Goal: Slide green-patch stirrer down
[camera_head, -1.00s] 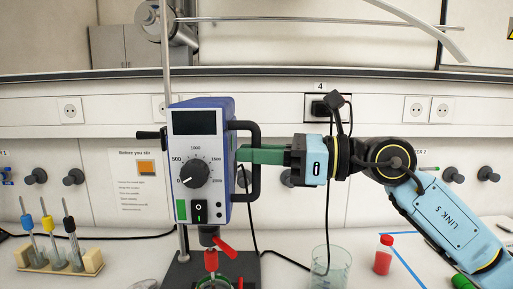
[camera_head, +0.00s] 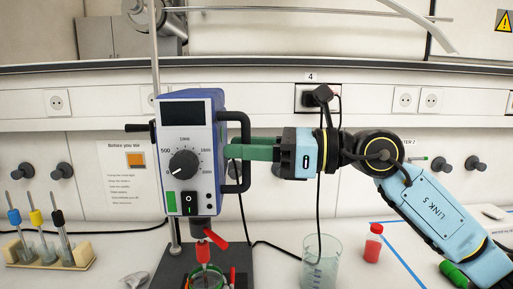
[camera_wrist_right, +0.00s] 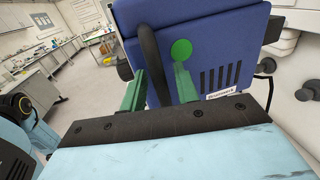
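The stirrer (camera_head: 201,138) is a blue box with a grey front, a dial, a dark display and a green patch (camera_head: 189,197) beside its switch. It sits upright on a vertical rod (camera_head: 155,50). In the right wrist view, its blue back (camera_wrist_right: 230,40) carries a round green patch (camera_wrist_right: 181,50). My right gripper (camera_head: 234,149) has its green fingers either side of the stirrer's black side handle (camera_head: 245,172). My left gripper is not in view.
A glass beaker (camera_head: 320,262) and a red-capped bottle (camera_head: 373,243) stand right of the stand's dark base (camera_head: 178,268). Red clamps (camera_head: 204,251) are below the stirrer. A rack (camera_head: 48,261) with coloured-top sticks is at left. A black cable hangs by my right wrist.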

